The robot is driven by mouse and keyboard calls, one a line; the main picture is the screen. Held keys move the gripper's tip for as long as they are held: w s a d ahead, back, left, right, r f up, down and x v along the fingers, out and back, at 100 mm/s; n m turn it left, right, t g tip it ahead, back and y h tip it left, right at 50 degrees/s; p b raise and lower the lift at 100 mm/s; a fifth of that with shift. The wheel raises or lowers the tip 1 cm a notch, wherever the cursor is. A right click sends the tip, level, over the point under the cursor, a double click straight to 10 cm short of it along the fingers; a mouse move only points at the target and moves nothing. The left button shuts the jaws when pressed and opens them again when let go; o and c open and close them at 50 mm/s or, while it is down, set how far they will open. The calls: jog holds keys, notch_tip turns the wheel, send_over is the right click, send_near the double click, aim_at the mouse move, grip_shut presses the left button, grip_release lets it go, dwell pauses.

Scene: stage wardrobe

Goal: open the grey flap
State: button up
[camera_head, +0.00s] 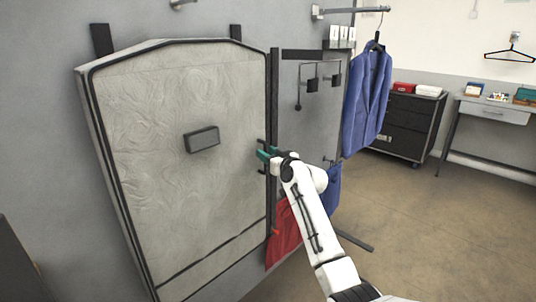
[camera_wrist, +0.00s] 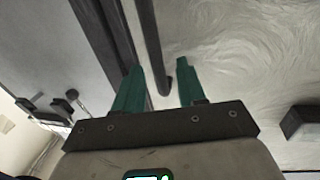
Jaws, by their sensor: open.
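The grey flap (camera_head: 160,110) is a large pale, swirl-textured panel with black edging and a sloped top, on a grey wall. It looks closed. A dark upright handle bar (camera_head: 261,145) is at its right edge; it also shows in the wrist view (camera_wrist: 150,45). My gripper (camera_head: 264,155) is at this bar, with green fingers. In the wrist view my gripper (camera_wrist: 158,80) is open, and the end of the bar lies between its two fingers, with no clear grip on it. The flap surface (camera_wrist: 245,60) fills the right of that view.
A grey block (camera_head: 202,139) sticks out from the flap. To the right are a dark post (camera_head: 274,100), hooks (camera_head: 312,84), a blue jacket (camera_head: 367,95) and red cloth (camera_head: 284,238). A black drawer unit (camera_head: 408,125) stands farther back. Open floor (camera_head: 420,230) lies at right.

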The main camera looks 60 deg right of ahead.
grip_shut()
dwell(0.4)
dwell(0.4)
